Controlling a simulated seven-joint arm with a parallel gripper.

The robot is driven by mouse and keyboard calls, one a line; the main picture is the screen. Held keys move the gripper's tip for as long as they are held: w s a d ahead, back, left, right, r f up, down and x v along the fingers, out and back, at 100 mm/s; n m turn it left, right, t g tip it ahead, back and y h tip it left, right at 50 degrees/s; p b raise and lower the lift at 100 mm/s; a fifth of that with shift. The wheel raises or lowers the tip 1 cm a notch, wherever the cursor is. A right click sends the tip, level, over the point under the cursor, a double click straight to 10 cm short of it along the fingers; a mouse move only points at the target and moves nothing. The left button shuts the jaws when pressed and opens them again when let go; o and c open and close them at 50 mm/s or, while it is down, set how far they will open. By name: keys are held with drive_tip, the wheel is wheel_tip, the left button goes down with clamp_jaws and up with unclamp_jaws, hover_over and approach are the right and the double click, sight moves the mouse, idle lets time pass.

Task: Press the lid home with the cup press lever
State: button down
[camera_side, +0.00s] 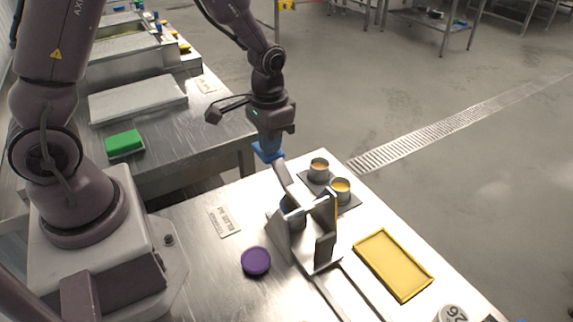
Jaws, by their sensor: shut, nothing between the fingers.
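The metal cup press (325,240) stands on the steel table, with upright plates and a base. Its lever (284,178) slants up to the left. My gripper (268,155), with blue fingers, is shut and empty at the upper end of the lever; I cannot tell whether it touches. A bluish round thing (292,211), perhaps a cup, is partly hidden between the press plates. I cannot make out a lid on it. A purple round lid or stack of lids (256,261) lies on the table left of the press.
Two metal cups with yellow-orange contents (319,169) (341,190) stand on dark mats behind the press. A yellow tray (418,292) lies to the right. A label card (222,222) lies at the left. A numbered round container (452,313) is at the front right edge.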

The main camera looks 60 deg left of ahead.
drive_tip(key=shift+d+r, duration=0.2)
drive_tip(key=shift+r, duration=3)
drive_tip(key=shift+s+f, duration=0.15)
drive_tip(key=shift+s, duration=0.2)
drive_tip(key=s+d+r+t, duration=0.2)
drive_tip(key=s+r+t, duration=0.3)
drive_tip(key=s+r, duration=0.8)
wheel_tip(320, 180, up, 2)
drive_tip(key=shift+d+r+t, duration=0.1)
drive_tip(key=shift+d+t, duration=0.2)
